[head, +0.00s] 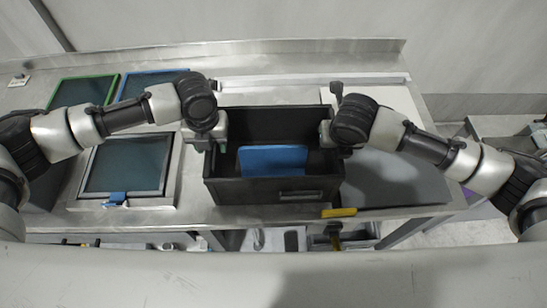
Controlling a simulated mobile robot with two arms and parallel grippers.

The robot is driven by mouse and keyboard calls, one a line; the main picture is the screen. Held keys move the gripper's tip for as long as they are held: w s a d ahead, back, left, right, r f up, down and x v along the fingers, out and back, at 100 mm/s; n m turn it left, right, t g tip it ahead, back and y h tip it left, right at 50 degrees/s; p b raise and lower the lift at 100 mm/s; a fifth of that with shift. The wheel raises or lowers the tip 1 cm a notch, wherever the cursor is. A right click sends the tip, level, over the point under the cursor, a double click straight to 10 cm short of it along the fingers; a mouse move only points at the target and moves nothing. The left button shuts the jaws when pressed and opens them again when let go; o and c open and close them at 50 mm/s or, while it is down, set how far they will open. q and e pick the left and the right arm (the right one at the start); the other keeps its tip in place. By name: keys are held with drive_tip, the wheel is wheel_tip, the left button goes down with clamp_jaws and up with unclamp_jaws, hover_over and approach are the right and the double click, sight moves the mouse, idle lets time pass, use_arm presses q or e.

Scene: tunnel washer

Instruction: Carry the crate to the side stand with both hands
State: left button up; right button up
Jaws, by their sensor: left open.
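A black crate (247,191) stands on the steel table, open at the top, with a blue flat piece (273,160) inside it. My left gripper (209,138) is open at the crate's left wall, near its upper rim. My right gripper (333,138) is at the right wall, at about the same height. Its fingers are mostly hidden by my wrist, so I cannot tell whether they touch the crate or are closed. A metal stand (503,127) shows partly at the right edge, behind my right arm; I cannot tell if it is the side stand.
The steel table (190,214) has a raised back edge. A grey-framed tray (126,166) with a blue clip lies left of the crate; green-framed (84,92) and blue-framed (150,82) panels lie behind. A grey flat surface (400,185) is to the right. A yellow handle (339,213) sits at the front edge.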

use_arm(q)
drive_tip(key=shift+s, duration=0.1)
use_arm(e)
drive_tip(key=shift+s, duration=0.1)
use_arm(q)
clamp_jaws()
use_arm(e)
clamp_jaws()
use_arm(q)
drive_tip(key=shift+r, duration=0.15)
use_arm(e)
drive_tip(key=shift+r, duration=0.2)
